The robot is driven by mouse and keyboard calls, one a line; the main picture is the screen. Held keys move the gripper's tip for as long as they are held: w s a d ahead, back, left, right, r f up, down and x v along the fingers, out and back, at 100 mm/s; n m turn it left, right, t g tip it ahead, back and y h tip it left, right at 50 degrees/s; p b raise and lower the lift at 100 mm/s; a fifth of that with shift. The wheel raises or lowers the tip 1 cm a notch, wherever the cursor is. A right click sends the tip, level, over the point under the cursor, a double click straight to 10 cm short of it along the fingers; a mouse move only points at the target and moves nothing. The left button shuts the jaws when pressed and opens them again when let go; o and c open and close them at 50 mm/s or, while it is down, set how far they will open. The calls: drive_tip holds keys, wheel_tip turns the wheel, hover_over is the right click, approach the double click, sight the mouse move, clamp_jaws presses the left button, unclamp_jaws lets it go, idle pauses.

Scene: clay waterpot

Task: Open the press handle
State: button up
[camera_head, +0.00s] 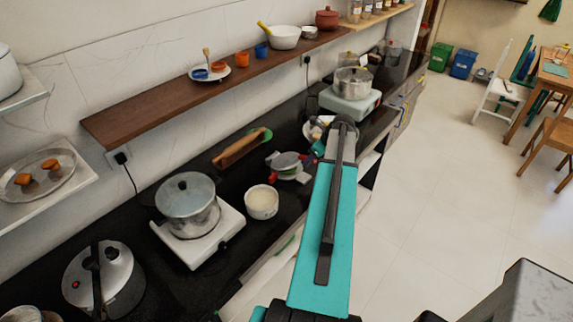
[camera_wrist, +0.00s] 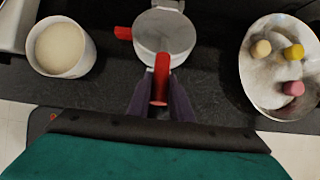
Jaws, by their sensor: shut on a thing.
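The press is a round grey metal plate with red handles, on the dark counter in the head view (camera_head: 287,160). It also shows at the top middle of the wrist view (camera_wrist: 165,32), with a short red piece at its left. Its red press handle (camera_wrist: 161,78) points toward me in the wrist view. My gripper (camera_wrist: 161,93) has its two dark fingers on either side of this handle and is shut on it. In the head view my arm passes beside the press, and the fingers are hard to make out. I cannot tell how far the press is open.
A white bowl of pale contents (camera_head: 262,203) stands left of the press, also in the wrist view (camera_wrist: 60,48). A plate with several small coloured things (camera_wrist: 262,95) lies to its right. A pot (camera_head: 188,200) stands on a white stove. A wooden shelf (camera_head: 200,95) runs above.

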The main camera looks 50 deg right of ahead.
idle(0.3)
drive_tip(key=shift+w+r+p, duration=0.5)
drive_tip(key=shift+r+p, duration=0.1)
drive_tip(key=shift+r, duration=0.2)
drive_tip(key=shift+w+r+p, duration=0.45)
drive_tip(key=shift+r+p, duration=0.15)
drive_tip(key=shift+r, duration=0.15)
drive_tip(key=shift+w+r, duration=0.1)
drive_tip(key=shift+w+r, duration=1.1)
drive_tip(key=shift+r, duration=0.2)
drive_tip(key=shift+w+r, duration=1.15)
drive_tip(key=shift+w, duration=0.2)
